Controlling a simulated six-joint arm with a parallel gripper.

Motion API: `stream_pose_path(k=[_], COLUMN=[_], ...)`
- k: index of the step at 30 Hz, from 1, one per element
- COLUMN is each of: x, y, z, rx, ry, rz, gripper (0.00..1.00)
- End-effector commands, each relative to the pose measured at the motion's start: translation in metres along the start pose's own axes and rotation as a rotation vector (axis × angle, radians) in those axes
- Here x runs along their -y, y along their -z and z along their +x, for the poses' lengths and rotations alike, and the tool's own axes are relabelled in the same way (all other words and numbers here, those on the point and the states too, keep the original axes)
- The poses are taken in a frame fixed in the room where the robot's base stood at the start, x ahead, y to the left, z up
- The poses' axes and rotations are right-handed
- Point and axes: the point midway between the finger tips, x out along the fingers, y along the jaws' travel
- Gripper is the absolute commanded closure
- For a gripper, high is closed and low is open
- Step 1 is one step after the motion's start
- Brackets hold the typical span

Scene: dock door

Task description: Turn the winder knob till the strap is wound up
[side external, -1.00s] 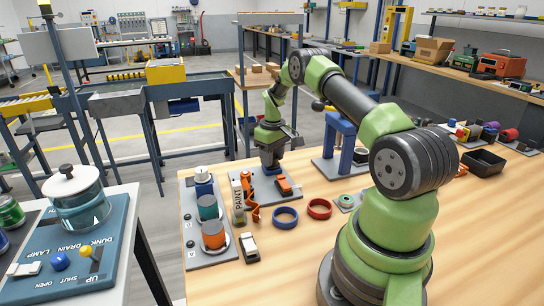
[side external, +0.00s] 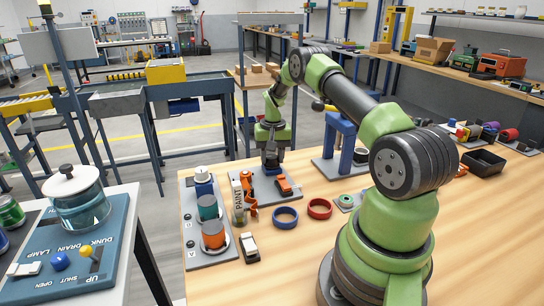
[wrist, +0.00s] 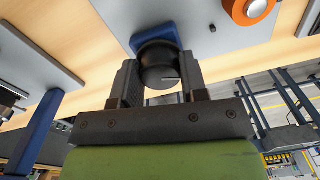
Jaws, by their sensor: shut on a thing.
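My gripper (wrist: 160,82) is shut on the winder knob (wrist: 158,68), a dark round knob with a pale line on its face, in the wrist view. The fingers stand on either side of it. The knob sits on a blue block (wrist: 145,36) on a grey plate (wrist: 205,40). An orange reel with a white centre (wrist: 251,8) is beside the block in the wrist view. No length of strap can be made out clearly.
A blue ring (side external: 285,217) and a red ring (side external: 319,208) lie in front of the plate. A panel with coloured cylinders (side external: 210,226) and a paint tube (side external: 237,200) stand to the left. A blue stand (side external: 337,140) is close on the right.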

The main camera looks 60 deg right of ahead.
Motion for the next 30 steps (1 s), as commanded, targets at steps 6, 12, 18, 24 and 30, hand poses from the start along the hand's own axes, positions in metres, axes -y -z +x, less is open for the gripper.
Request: stream_pose_path(k=[6, 12, 18, 24, 30], x=[0.0003, 0.0004, 0.0005, 0.0005, 0.0005], y=[-0.0012, -0.0012, -0.0013, -0.0014, -0.0014], z=[-0.0001, -0.0001, 0.0000, 0.0000, 0.0000], rx=[0.002, 0.001, 0.000, 0.001, 0.001], ry=[0.000, 0.000, 0.000, 0.000, 0.000], rz=[0.128, 0.194, 0.219, 0.222, 0.221], gripper=[0.84, 0.84, 0.84, 0.84, 0.51])
